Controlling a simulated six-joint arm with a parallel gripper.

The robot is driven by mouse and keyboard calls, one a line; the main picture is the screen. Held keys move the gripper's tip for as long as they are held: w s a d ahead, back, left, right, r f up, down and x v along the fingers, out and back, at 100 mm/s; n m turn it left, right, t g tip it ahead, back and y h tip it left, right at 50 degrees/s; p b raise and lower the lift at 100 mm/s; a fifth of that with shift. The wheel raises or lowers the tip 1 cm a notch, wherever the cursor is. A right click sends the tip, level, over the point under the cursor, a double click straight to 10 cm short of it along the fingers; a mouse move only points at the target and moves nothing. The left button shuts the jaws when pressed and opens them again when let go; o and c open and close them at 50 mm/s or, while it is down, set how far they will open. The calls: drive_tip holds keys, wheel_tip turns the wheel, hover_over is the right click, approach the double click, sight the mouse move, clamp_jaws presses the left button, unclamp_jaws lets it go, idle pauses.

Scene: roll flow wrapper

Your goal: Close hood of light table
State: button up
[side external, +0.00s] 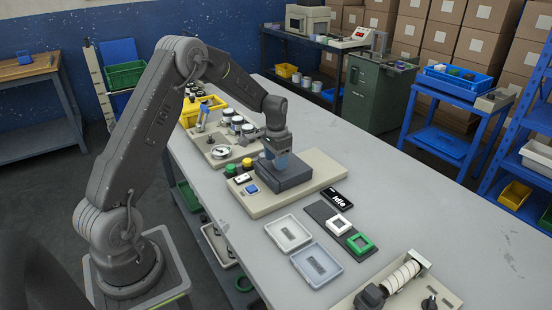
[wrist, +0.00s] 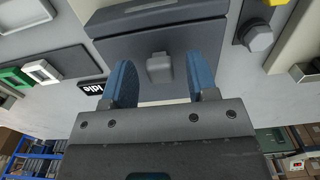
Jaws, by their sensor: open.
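The light table's dark grey hood (side external: 290,178) sits on a beige base (side external: 317,184) on the bench. In the wrist view, the hood (wrist: 205,38) is a dark panel with a small grey tab (wrist: 160,68) in its middle. My gripper (side external: 274,164) is over the hood in the side view. In the wrist view, my gripper (wrist: 157,75) is open, with one blue finger on each side of the tab and gaps between. I cannot tell whether the fingers touch the hood, or how far the hood stands open; my gripper hides part of it.
Green and yellow buttons (side external: 238,166) and a blue switch (side external: 251,189) sit on the base's left side. An "Idle" display (side external: 337,199), two shallow trays (side external: 288,233) and a roller unit (side external: 400,278) are nearer the front.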

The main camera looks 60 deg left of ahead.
wheel_tip(320, 180, up, 14)
idle(0.6)
drive_tip(key=s+d+r+t, duration=0.3)
drive_tip(key=s+d+r, duration=0.65)
drive_tip(key=d, duration=0.35)
drive_tip(key=s+d+f+t, duration=0.1)
drive_tip(key=s+d, duration=0.3)
drive_tip(key=s, duration=0.4)
drive_tip(key=s+d+f+t, duration=0.1)
drive_tip(key=s+d, duration=0.4)
drive_tip(key=s, duration=0.3)
drive_tip(key=shift+d+f+t, duration=0.2)
drive_tip(key=shift+f+t, duration=0.1)
